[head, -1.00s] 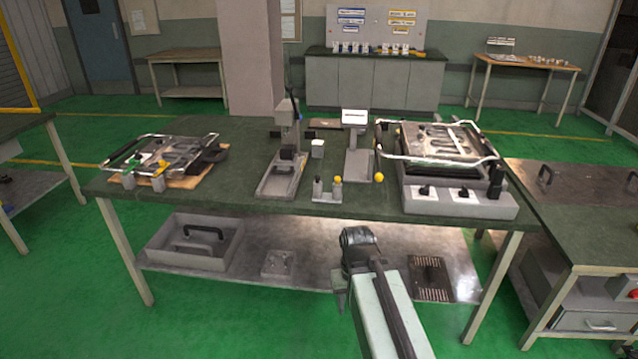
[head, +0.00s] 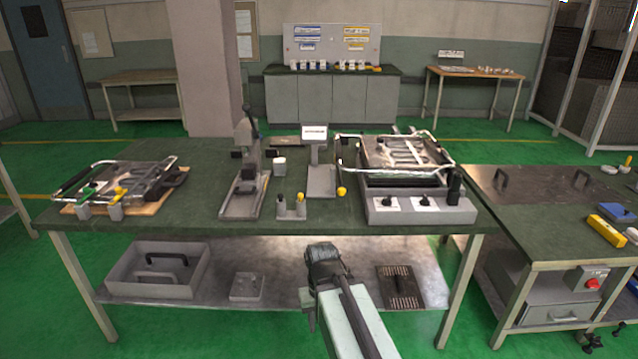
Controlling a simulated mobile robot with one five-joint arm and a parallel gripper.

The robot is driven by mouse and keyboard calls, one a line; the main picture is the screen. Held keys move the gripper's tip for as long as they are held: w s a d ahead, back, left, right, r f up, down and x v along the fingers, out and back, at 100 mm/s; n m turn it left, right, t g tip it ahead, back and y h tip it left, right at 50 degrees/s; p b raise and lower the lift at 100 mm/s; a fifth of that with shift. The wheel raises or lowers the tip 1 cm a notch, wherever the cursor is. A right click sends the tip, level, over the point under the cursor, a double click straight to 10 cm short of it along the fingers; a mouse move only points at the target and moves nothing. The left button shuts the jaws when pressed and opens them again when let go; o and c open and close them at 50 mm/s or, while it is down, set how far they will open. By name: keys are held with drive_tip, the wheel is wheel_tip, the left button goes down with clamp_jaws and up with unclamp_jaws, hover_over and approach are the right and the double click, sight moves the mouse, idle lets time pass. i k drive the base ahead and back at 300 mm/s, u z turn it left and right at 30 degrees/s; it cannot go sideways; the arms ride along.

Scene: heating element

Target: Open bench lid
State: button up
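A flat, brownish metal lid (head: 535,187) lies closed on the green-topped bench at the right. My gripper (head: 312,302) is at the end of my arm, low in the middle of the view, in front of the central table. It is well left of the lid and nearer to me, touching nothing that I can see. Its fingers are too small and too hidden by the arm to tell open from shut.
The central table (head: 380,222) carries a framed device (head: 415,200), a small press (head: 245,180) and a second framed device (head: 125,185). A yellow block (head: 606,231), a blue item (head: 612,211) and a red button (head: 593,283) are on the right bench.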

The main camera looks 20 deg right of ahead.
sight(400, 158)
drive_tip(key=z, duration=0.4)
drive_tip(key=k, duration=1.3)
drive_tip(key=z, duration=0.7)
drive_tip(key=i, duration=0.7)
drive_tip(key=u, duration=0.35)
drive_tip(key=i, duration=1.5)
drive_tip(key=u, duration=1.1)
drive_tip(key=i, duration=0.45)
drive_tip(key=u, duration=0.4)
drive_tip(key=k, duration=0.9)
drive_tip(key=u, duration=0.15)
drive_tip(key=i, duration=0.9)
drive_tip(key=z, duration=0.2)
drive_tip(key=k, duration=0.35)
drive_tip(key=u, duration=0.05)
